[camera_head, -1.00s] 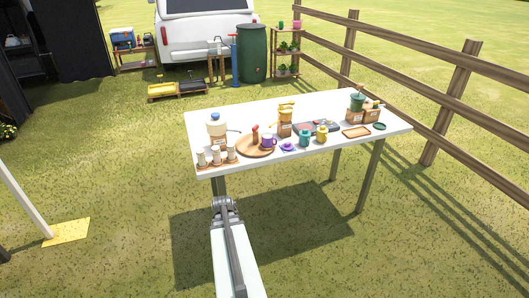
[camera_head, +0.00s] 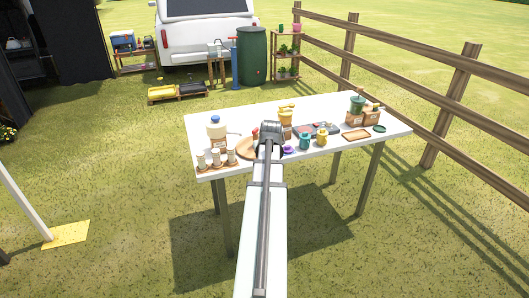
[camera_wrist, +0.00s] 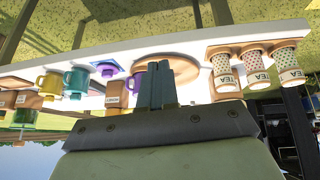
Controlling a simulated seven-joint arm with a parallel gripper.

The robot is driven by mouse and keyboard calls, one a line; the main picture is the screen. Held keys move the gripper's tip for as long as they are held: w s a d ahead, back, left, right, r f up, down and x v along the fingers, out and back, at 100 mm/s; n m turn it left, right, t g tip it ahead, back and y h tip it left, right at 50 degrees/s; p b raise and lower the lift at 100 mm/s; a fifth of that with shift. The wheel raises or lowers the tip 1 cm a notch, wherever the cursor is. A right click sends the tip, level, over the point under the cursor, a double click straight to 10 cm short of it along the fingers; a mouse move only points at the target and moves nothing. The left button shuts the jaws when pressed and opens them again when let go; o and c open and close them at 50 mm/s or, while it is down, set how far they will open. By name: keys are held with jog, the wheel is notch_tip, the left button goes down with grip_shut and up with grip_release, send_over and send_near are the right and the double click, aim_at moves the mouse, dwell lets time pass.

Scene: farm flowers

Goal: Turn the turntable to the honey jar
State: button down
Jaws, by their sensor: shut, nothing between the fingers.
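The turntable (camera_head: 244,150) is a round brown wooden disc near the left front of the white table. My arm covers its right part in the head view; it also shows behind my fingers in the wrist view (camera_wrist: 185,68). A red-topped item (camera_head: 256,133) stands at it. A purple mug (camera_wrist: 138,82) shows beside my fingers, at the disc's edge in the picture. I cannot tell for sure which item is the honey jar; a labelled brown container with a yellow top (camera_head: 286,120) stands behind and right. My gripper (camera_wrist: 157,90) is shut and empty, in front of the turntable in the picture.
Tea containers in a wooden rack (camera_wrist: 256,48) and a blue-capped jug (camera_head: 217,130) stand left of the turntable. A teal mug (camera_head: 305,141) and a yellow mug (camera_head: 322,136) stand to the right. The white table's (camera_head: 250,110) back left is mostly clear.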

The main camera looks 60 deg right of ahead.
jog(key=w+d+f+n, duration=0.1)
jog(key=d+f+n, duration=0.1)
jog(key=d, duration=0.1)
jog(key=w+d+f+n, duration=0.2)
jog(key=d+n, duration=0.1)
jog(key=w+d+f+n+h, duration=0.1)
jog(key=w+d+f+n, duration=0.1)
jog(key=d, duration=0.1)
jog(key=shift+w+f+n+t, duration=0.2)
jog(key=shift+f+n+t, duration=0.1)
jog(key=shift+f+t, duration=0.1)
jog(key=shift+d, duration=0.9)
